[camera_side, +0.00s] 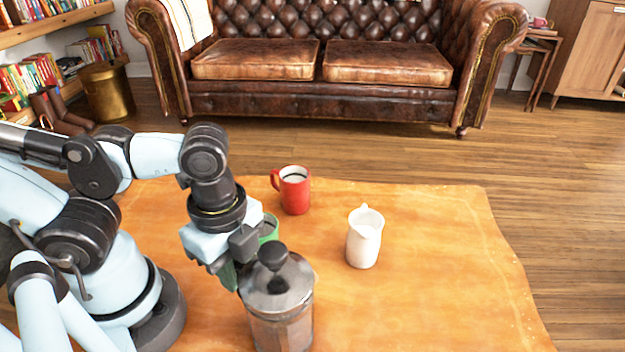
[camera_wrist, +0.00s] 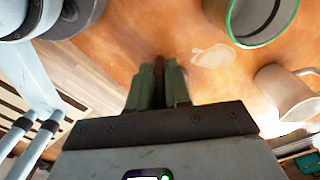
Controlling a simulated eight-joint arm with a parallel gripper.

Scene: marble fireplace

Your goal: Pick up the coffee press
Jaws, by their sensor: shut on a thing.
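The coffee press (camera_side: 285,325) is a cylinder with a silver lid and a black knob on top. It stands upright at the front of the side view, with its base cut off by the lower edge. I cannot tell whether it touches the table. My gripper (camera_side: 229,275) points down at its left side and is shut on it, seemingly at the handle, which is mostly hidden. In the wrist view my green fingers (camera_wrist: 158,85) are close together with a dark strip between them. The body of the press does not show there.
A green mug (camera_side: 269,227) stands just behind my gripper; it also shows in the wrist view (camera_wrist: 262,42). A red mug (camera_side: 295,192) and a white pitcher (camera_side: 365,238) stand farther back and right. The orange table (camera_side: 450,285) is clear at right.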

